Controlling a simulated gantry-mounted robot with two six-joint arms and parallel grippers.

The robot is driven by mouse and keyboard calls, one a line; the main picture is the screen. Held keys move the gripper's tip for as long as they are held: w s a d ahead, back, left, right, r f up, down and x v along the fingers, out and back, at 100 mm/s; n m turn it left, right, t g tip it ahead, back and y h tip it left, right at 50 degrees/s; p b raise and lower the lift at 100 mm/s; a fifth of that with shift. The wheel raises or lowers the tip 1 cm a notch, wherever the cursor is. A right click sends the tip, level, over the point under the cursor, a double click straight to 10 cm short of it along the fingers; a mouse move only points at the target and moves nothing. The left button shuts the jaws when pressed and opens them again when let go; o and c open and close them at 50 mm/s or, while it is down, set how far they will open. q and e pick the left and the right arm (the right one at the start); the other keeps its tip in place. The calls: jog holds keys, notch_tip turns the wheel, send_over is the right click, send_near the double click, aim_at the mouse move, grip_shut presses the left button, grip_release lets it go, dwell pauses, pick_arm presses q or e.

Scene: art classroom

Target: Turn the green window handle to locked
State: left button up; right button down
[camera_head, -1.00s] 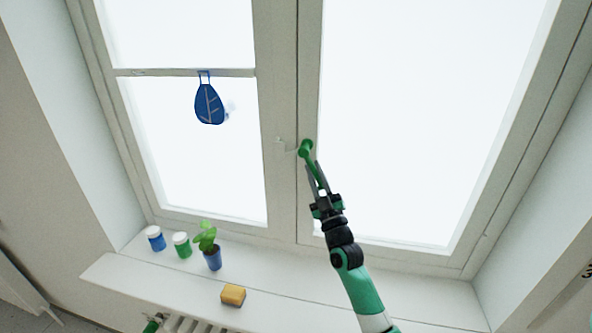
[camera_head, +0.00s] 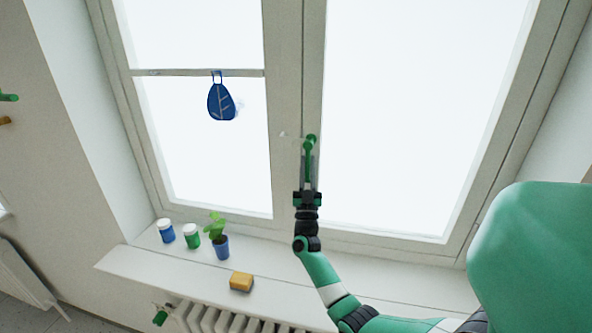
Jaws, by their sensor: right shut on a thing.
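The green window handle (camera_head: 311,142) sits on the window frame's middle upright. Its lever points almost straight down. My right gripper (camera_head: 308,178) comes up from below and is shut on the lever, whose lower part is partly hidden between the fingers. My left gripper is not in the picture.
On the sill (camera_head: 130,262) stand a blue jar (camera_head: 166,232), a green jar (camera_head: 191,237), a potted plant (camera_head: 221,246) and a yellow sponge (camera_head: 241,282). A radiator (camera_head: 215,319) is below.

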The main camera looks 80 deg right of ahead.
dwell(0.3)
jog(key=c, duration=0.8)
grip_release()
jog(key=shift+w, duration=0.1)
jog(key=b+v, duration=0.1)
jog(key=v, duration=1)
jog(key=shift+a, duration=0.2)
jog(key=shift+f, duration=0.15)
